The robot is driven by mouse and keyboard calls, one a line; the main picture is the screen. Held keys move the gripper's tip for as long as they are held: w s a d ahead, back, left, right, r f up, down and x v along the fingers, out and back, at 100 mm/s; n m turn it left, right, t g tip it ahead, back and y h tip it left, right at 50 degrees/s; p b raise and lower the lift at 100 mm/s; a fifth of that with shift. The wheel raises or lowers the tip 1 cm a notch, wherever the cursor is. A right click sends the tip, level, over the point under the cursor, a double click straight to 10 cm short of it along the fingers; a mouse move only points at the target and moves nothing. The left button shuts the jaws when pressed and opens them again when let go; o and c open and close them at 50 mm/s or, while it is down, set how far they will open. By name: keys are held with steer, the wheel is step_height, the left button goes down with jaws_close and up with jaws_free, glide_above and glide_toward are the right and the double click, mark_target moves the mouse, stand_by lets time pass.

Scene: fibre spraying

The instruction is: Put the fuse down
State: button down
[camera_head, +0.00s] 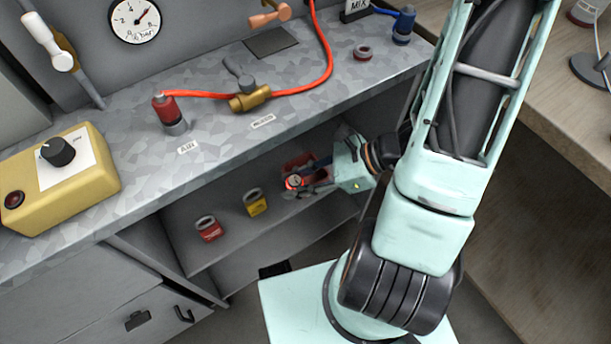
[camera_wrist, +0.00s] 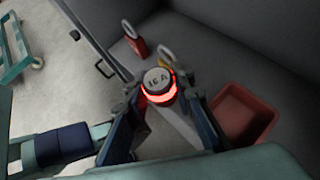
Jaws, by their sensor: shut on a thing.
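The fuse (camera_wrist: 158,84) is a short cylinder with a grey, lettered top and a glowing red ring. My gripper (camera_wrist: 161,98) is shut on it, with one finger on each side. In the head view the fuse (camera_head: 293,181) is over the shelf below the worktop, right of two other fuse-like pieces. A red open bin (camera_wrist: 243,115) stands right of the held fuse in the wrist view and looks empty. In the head view the bin (camera_head: 299,161) is partly hidden behind my gripper (camera_head: 305,184). I cannot tell whether the fuse touches the shelf.
A red piece (camera_head: 209,229) and a yellow piece (camera_head: 255,203), each with a ring top, stand on the shelf (camera_head: 230,238). The worktop (camera_head: 215,120) overhangs the shelf. A yellow control box (camera_head: 70,180) and a red hose (camera_head: 325,60) are on the worktop.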

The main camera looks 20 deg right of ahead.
steer(key=shift+w+d+f+b, duration=0.4)
steer(key=shift+w+f+b, duration=0.35)
steer(key=shift+b, duration=0.35)
steer(key=w+d+f, duration=0.1)
steer(key=w+f, duration=0.1)
steer(key=w+d+f+b, duration=0.1)
steer(key=w+f, duration=0.1)
steer(key=w, duration=0.1)
steer(key=w+d+f+b, duration=0.1)
steer(key=w+d+f, duration=0.1)
steer(key=shift+w+f, duration=0.1)
steer(key=shift+w, duration=0.2)
steer(key=shift+w+f+b, duration=0.15)
steer(key=shift+f+b, duration=0.1)
steer(key=shift+b, duration=0.05)
steer(key=shift+w+d+f+b, duration=0.1)
steer(key=shift+f+b, duration=0.25)
steer(key=shift+f, duration=0.5)
steer(key=shift+w+d+f+b, duration=0.1)
steer(key=shift+f+b, duration=0.2)
steer(key=shift+f, duration=0.55)
steer(key=shift+f, duration=0.1)
steer(key=c, duration=2.1)
jaws_free()
steer(key=shift+f, duration=0.1)
steer(key=shift+o, duration=0.8)
